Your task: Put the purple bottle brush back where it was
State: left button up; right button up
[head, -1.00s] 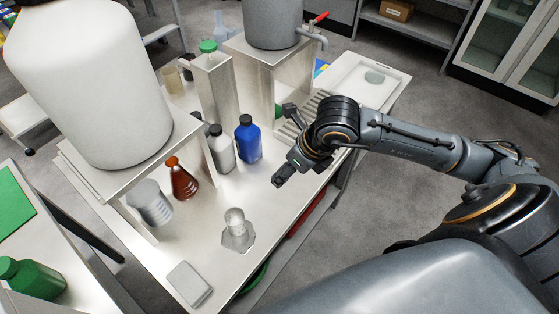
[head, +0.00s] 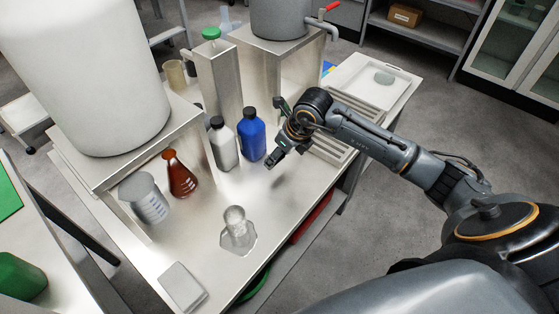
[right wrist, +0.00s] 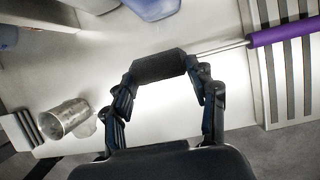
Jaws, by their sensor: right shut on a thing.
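The purple bottle brush shows in the right wrist view as a purple handle (right wrist: 285,33) with a thin metal rod running left to my right gripper (right wrist: 160,66). The handle extends over the slats of a rack (right wrist: 270,95). In the head view my right gripper (head: 278,158) is above the table, just in front of the blue bottle (head: 252,135). The brush cannot be made out there. The slatted rack (head: 335,148) is partly behind my right arm. My left gripper is not in view.
A white bottle (head: 224,147) stands beside the blue one. A brown flask (head: 181,177), a beaker (head: 145,198) and a small glass (head: 236,222) stand on the table (head: 215,260). A metal stand (head: 285,80) rises behind. The table's front middle has free room.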

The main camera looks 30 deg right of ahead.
jog(key=shift+f, duration=0.55)
jog(key=shift+r, duration=0.1)
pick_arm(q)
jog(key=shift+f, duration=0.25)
pick_arm(e)
jog(key=shift+f+b, duration=0.4)
jog(key=shift+f, duration=0.05)
jog(key=o, duration=1.2)
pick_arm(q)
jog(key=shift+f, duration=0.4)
pick_arm(e)
jog(key=shift+o, duration=0.2)
jog(key=shift+r, duration=0.1)
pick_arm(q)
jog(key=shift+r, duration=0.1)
